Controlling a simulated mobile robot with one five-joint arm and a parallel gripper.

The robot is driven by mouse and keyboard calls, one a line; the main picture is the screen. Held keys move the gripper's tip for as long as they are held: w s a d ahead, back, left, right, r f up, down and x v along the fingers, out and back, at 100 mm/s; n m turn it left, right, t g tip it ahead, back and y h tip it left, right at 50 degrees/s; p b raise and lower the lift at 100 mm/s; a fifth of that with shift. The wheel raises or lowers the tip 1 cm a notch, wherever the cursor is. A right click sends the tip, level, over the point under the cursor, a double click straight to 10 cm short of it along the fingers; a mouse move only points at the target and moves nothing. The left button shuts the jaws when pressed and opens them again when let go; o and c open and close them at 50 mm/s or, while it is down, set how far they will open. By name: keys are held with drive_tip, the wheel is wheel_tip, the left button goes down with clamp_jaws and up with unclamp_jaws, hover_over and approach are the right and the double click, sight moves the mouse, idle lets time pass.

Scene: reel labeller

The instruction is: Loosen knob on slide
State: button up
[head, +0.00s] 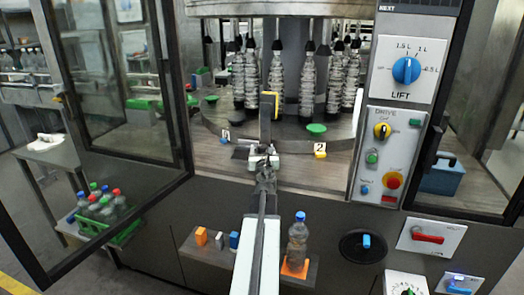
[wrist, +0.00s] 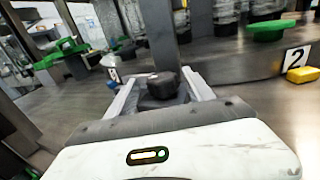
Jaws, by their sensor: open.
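A dark upright post (head: 266,128), which looks like the slide, stands at the front of the machine deck with a yellow-edged piece (head: 270,103) near its top. In the wrist view a black faceted knob (wrist: 164,84) sits low in front of this post. My gripper (head: 262,152) is at the foot of the post. Its two pale fingers are open, one on each side of the knob in the wrist view. Whether either finger touches the knob I cannot tell. My gripper largely hides the knob in the head view.
Number plates 1 and 2 (head: 320,149) flank the post, with a yellow block (wrist: 303,74) beside plate 2. Green discs (head: 317,128) and hanging bottles (head: 306,88) are behind. An open glass door (head: 118,85) stands at left. A shelf below holds a blue-capped bottle (head: 298,240).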

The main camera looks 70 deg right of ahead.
drive_tip(key=shift+s, duration=0.2)
clamp_jaws()
drive_tip(key=shift+d+n+t, duration=0.1)
drive_tip(key=shift+n+t, duration=0.2)
drive_tip(key=shift+t, duration=0.1)
drive_tip(key=n+t+y, duration=0.2)
drive_tip(key=t, duration=0.1)
drive_tip(key=n+t+y, duration=0.1)
drive_tip(key=shift+s+d+n+t+y, duration=0.3)
drive_tip(key=shift+d, duration=0.05)
drive_tip(key=n+t+y, duration=0.2)
drive_tip(key=y, duration=0.1)
drive_tip(key=n+t+y, duration=0.1)
drive_tip(key=shift+s+d+n+y, duration=0.15)
drive_tip(key=shift+d+n+y, duration=0.15)
drive_tip(key=n+t+y, duration=0.1)
drive_tip(key=y, duration=0.1)
drive_tip(key=n+t+y, duration=0.1)
drive_tip(key=n+y, duration=0.1)
drive_tip(key=y, duration=0.1)
drive_tip(key=shift+d, duration=0.15)
drive_tip(key=shift+n+y, duration=1.4)
drive_tip(key=shift+y, duration=0.5)
drive_tip(key=shift+n+y, duration=0.3)
drive_tip(key=shift+y, duration=0.2)
